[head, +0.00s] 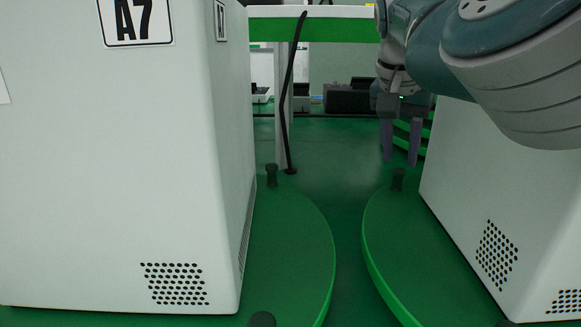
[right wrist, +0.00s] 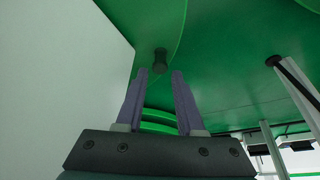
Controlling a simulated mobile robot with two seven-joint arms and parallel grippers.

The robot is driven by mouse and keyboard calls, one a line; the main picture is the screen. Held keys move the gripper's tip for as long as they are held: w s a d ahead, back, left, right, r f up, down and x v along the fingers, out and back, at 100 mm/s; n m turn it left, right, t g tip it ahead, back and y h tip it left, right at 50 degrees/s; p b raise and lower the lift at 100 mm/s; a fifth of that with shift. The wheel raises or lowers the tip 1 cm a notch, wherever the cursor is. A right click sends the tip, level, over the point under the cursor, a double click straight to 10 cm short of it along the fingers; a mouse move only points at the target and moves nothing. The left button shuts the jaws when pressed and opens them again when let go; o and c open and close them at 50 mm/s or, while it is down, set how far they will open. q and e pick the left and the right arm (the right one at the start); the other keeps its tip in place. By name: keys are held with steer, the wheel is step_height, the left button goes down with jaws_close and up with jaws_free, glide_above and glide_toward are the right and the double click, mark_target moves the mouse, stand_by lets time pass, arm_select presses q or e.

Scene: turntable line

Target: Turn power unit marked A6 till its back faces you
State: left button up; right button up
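A white power unit marked A7 (head: 110,150) stands on a green turntable (head: 295,245) at the left. A second white unit (head: 500,205) stands on another green turntable (head: 400,255) at the right; its marking is hidden or out of view, so I cannot tell whether it is A6. A dark peg (head: 398,180) rises near that turntable's far edge. My right gripper (head: 400,160) is open and empty, pointing down just above this peg. In the right wrist view the peg (right wrist: 160,60) shows just beyond and between the open fingertips. My left gripper is not in view.
The left turntable has a dark peg (head: 271,175) at its far edge and another (head: 262,319) at its near edge. A narrow gap of green floor (head: 340,180) separates the turntables. A black cable (head: 287,100) hangs from the green-and-white beam (head: 335,28) behind.

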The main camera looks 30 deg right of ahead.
mark_target(399, 170)
steer(key=b+x, duration=0.1)
steer(key=x, duration=0.3)
steer(key=shift+f, duration=0.15)
steer(key=shift+w, duration=0.1)
steer(key=shift+c, duration=0.2)
jaws_close()
stand_by(1.0)
